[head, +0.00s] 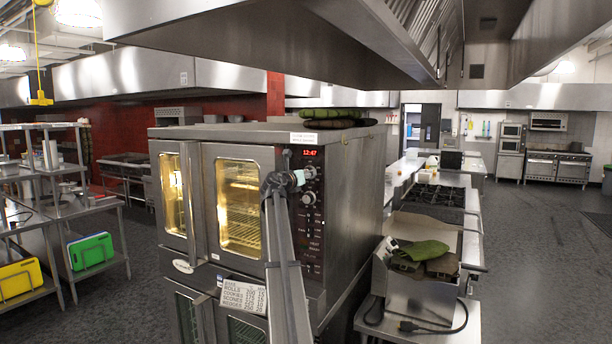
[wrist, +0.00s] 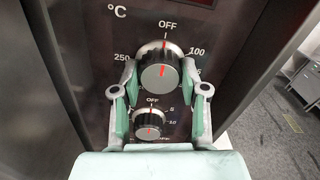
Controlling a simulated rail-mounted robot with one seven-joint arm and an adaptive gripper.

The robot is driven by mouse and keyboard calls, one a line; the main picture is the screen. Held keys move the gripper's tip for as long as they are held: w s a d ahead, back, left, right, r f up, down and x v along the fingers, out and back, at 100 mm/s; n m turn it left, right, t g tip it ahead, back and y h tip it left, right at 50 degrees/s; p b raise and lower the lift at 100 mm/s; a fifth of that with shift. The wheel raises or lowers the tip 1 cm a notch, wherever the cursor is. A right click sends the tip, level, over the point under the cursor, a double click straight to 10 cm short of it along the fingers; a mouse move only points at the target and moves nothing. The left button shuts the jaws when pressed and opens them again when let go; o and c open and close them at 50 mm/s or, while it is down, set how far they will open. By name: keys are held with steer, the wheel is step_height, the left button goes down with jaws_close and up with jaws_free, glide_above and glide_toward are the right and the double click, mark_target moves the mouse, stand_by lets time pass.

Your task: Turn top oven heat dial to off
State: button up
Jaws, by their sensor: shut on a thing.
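The top heat dial (wrist: 161,73) is a round metal knob with a red pointer line on the oven's dark control panel. In the wrist view its pointer stands almost straight up, close to the OFF mark above it. My gripper (wrist: 160,74) has a green-padded finger on each side of this dial and is shut on it. In the head view my gripper (head: 299,178) is at the upper part of the panel, by the top dial (head: 310,171). A smaller lower dial (wrist: 149,125) sits below, between my fingers, with its own OFF mark.
The steel oven (head: 239,208) has two lit upper glass doors and a red clock display (head: 311,152). A printed card (head: 243,294) hangs on its front. To the right, a steel tray (head: 423,284) holds cloths. Open floor lies at far right.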

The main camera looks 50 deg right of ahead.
steer(key=shift+r, duration=0.1)
steer(key=o, duration=1.1)
steer(key=shift+d, duration=0.1)
steer(key=shift+o, duration=0.2)
steer(key=s+a, duration=0.2)
steer(key=a, duration=1)
